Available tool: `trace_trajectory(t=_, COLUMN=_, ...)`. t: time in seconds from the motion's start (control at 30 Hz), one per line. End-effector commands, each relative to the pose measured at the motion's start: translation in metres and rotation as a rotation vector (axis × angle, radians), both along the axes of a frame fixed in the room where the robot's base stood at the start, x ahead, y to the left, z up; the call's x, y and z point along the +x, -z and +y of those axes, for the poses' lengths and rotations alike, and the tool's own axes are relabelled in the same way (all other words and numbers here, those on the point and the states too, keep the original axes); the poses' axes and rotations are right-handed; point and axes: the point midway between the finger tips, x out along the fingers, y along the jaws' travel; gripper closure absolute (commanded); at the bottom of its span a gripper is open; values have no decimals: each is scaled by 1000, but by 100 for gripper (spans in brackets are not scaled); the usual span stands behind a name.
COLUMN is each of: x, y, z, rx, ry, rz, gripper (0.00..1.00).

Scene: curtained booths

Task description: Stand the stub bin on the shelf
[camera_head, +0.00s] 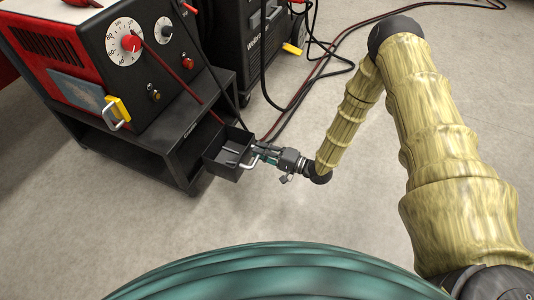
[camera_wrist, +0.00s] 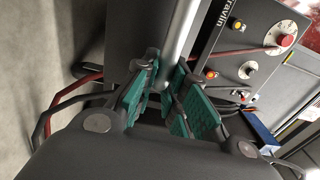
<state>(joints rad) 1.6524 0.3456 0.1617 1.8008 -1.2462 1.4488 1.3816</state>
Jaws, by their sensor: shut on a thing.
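The stub bin (camera_head: 222,170) is a dark open-topped box with a pale handle, and a few light sticks lie inside it. My gripper (camera_head: 258,154) is at the bin's right side, shut on the handle. In the wrist view, the green finger pads of my gripper (camera_wrist: 168,88) close around the silver handle bar (camera_wrist: 182,38). The bin is held at the right end of the dark cart with the shelf (camera_head: 128,150), below the red welding machine. Whether the bin touches the shelf cannot be told.
The red welder (camera_head: 62,45) with dials stands on the cart. A second dark machine (camera_head: 240,50) stands behind, with cables (camera_head: 310,85) running over the floor near the bin. The grey floor (camera_head: 270,215) in front is clear.

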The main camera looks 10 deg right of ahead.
Motion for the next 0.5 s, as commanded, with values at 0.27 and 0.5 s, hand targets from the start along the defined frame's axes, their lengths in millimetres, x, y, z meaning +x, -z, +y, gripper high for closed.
trace_trajectory(t=0.27, x=12, y=0, z=18, rx=2, ry=-2, rz=-3, gripper=100)
trace_trajectory(t=0.5, x=23, y=1, z=32, rx=1, ry=-1, rz=-2, gripper=100)
